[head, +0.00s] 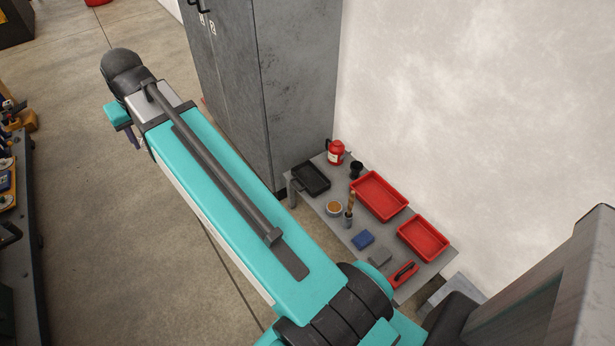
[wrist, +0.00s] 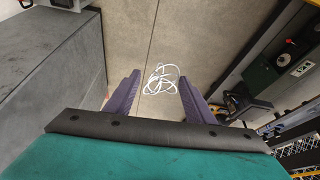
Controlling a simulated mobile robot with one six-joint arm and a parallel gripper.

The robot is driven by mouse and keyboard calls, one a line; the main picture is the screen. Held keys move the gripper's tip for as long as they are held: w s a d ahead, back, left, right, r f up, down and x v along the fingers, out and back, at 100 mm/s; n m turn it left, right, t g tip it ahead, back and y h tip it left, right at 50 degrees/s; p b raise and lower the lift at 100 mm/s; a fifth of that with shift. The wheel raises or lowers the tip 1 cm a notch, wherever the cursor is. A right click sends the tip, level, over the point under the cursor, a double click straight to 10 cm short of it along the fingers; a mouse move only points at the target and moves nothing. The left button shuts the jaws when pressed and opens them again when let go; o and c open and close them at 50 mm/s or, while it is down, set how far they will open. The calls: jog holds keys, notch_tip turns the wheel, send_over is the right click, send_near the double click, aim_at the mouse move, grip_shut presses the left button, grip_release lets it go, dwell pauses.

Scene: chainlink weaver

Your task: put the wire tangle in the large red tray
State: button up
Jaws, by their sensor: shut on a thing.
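The wire tangle (wrist: 161,79) is a loose bundle of white loops between the purple fingertips in the wrist view. My gripper (wrist: 160,83) is shut on it and holds it above the concrete floor. In the head view my gripper (head: 133,138) shows only as a bit of purple finger at the far left end of the arm, and the tangle is hidden there. The large red tray (head: 379,195) is on the grey table, far to the right of my gripper, and looks empty. A smaller red tray (head: 423,239) sits to its right.
The table (head: 340,226) also bears a black tray (head: 311,178), a red canister (head: 336,152), a tan bowl (head: 334,209), a blue block (head: 363,240) and a grey block (head: 380,257). A tall grey cabinet (head: 290,80) stands behind its left end. A workbench runs along the left edge.

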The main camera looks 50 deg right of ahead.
jog(key=s+d+f+m+g+h+b, duration=0.1)
jog(key=s+d+f+m+b, duration=0.3)
jog(key=d+f, duration=0.75)
jog(key=d+f+m+h+b, duration=0.1)
jog(key=d+f+m+b, duration=0.4)
jog(key=d, duration=1.1)
jog(key=s+d+f+m+g+h+b, duration=0.15)
jog(key=d+f+b, duration=0.45)
jog(key=d+f, duration=0.65)
jog(key=s+d+f+m+g+b, duration=0.1)
jog(key=s+d+f+m+b, duration=0.3)
jog(key=s+d+f, duration=1)
jog(key=s+d+f+m+g+b, duration=0.2)
jog(key=s+d+f+m+b, duration=0.2)
jog(key=s+d+f+b, duration=0.6)
jog(key=s+d+f, duration=0.4)
jog(key=s+d, duration=0.3)
jog(key=d, duration=0.1)
jog(key=shift+s+d+m+b, duration=0.3)
jog(key=shift+m+b, duration=0.05)
jog(key=shift+f, duration=0.15)
jog(key=shift+f+b, duration=0.6)
jog(key=shift+f, duration=1.8)
